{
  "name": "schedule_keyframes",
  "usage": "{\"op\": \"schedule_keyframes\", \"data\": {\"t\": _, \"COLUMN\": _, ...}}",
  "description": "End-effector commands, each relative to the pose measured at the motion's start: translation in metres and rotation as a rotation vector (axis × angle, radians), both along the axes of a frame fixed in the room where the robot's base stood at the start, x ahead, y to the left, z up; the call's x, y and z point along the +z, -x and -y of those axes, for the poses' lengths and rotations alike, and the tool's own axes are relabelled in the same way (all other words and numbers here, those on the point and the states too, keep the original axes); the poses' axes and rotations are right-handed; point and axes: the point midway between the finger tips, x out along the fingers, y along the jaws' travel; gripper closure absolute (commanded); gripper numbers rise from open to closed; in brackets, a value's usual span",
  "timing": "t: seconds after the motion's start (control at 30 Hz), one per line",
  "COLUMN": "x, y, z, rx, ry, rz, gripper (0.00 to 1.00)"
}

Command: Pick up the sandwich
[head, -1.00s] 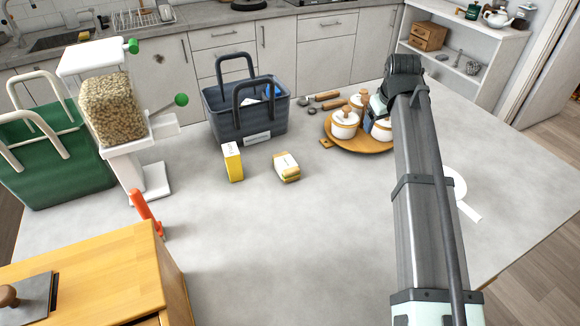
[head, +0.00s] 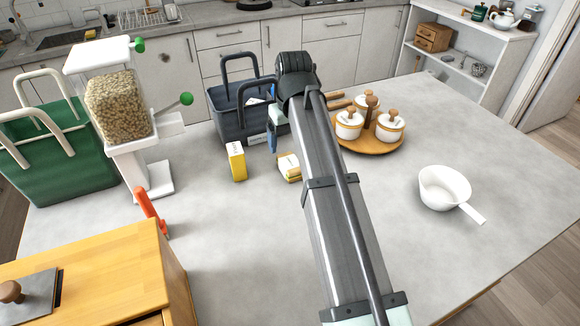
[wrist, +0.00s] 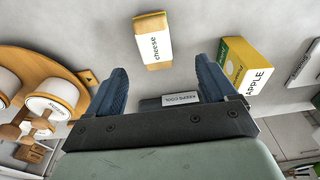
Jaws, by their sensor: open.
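The sandwich (head: 289,168), in a pale wrapper, lies on the grey table, partly hidden by my arm in the head view. In the wrist view the sandwich (wrist: 153,42) shows a white label reading "cheese" and brownish ends. My gripper (wrist: 163,75) is open, with two blue fingers apart and nothing between them. The sandwich appears beyond the fingertips, roughly in line with the gap. In the head view the gripper (head: 273,138) is mostly hidden behind my arm, above the table near the dark basket.
A yellow apple carton (head: 236,161) stands left of the sandwich; it also shows in the wrist view (wrist: 243,62). A dark basket (head: 232,122) stands behind. A wooden turntable (head: 368,147) with white jars and a white pan (head: 443,188) are right.

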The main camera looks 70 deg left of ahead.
Motion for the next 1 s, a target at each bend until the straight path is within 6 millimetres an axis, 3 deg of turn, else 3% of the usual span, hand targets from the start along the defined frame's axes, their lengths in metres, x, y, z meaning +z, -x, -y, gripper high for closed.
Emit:
{"op": "schedule_keyframes", "data": {"t": 0.2, "x": -0.034, "y": 0.000, "z": -0.004, "rx": 0.001, "ry": 0.000, "rz": 0.000, "gripper": 0.15}}
{"op": "schedule_keyframes", "data": {"t": 0.63, "x": -0.058, "y": -0.003, "z": -0.007, "rx": 0.001, "ry": 0.000, "rz": 0.000, "gripper": 0.15}}
{"op": "schedule_keyframes", "data": {"t": 1.0, "x": -0.099, "y": -0.008, "z": -0.013, "rx": 0.002, "ry": -0.002, "rz": 0.001, "gripper": 0.15}}
